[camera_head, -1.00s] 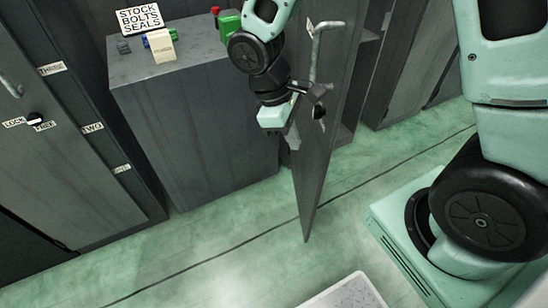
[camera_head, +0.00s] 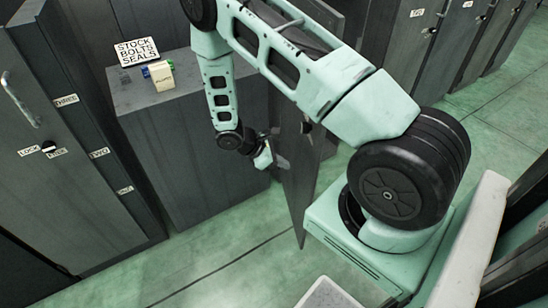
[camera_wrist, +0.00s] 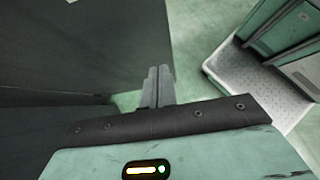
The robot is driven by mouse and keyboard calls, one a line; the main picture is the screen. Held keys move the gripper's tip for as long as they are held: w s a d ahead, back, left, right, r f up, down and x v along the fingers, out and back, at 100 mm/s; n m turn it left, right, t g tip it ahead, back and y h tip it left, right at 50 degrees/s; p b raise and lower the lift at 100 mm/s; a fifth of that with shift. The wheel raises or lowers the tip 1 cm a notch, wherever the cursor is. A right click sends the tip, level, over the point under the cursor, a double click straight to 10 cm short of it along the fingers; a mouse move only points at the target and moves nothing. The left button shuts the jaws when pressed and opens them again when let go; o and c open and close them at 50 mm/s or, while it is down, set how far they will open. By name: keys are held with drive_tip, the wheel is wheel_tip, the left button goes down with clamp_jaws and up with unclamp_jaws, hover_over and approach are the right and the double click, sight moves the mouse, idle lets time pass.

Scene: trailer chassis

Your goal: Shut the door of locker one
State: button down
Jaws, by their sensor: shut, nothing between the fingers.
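An open dark grey locker door (camera_head: 300,190) stands edge-on to the head camera, swung out over the green floor. Its upper part is hidden behind my arm, and I cannot read a number on it. My gripper (camera_head: 281,162) is at the left face of this door, close to it; I cannot tell whether they touch. In the wrist view the two grey fingers (camera_wrist: 158,86) are together with nothing between them. A dark grey panel (camera_wrist: 85,45) fills the left of that view; I cannot tell whether it is the door.
A grey cabinet (camera_head: 190,150) stands left of the door, with a sign (camera_head: 137,51) and small items on top. A closed locker (camera_head: 60,190) with a handle stands at the far left, with labels THREE, TWO and ONE beside it. Green floor (camera_head: 240,265) is clear in front.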

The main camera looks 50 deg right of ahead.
sight(311, 171)
drive_tip(key=shift+s+d+f+p, duration=0.2)
drive_tip(key=shift+s+d+f, duration=0.4)
drive_tip(key=shift+d, duration=0.35)
drive_tip(key=shift+s+d+f+p, duration=0.15)
drive_tip(key=shift+s+d+f, duration=0.2)
drive_tip(key=shift+s+d, duration=0.5)
drive_tip(key=shift+s+d+f+p, duration=0.2)
drive_tip(key=shift+s+d+f, duration=0.35)
drive_tip(key=shift+d, duration=0.5)
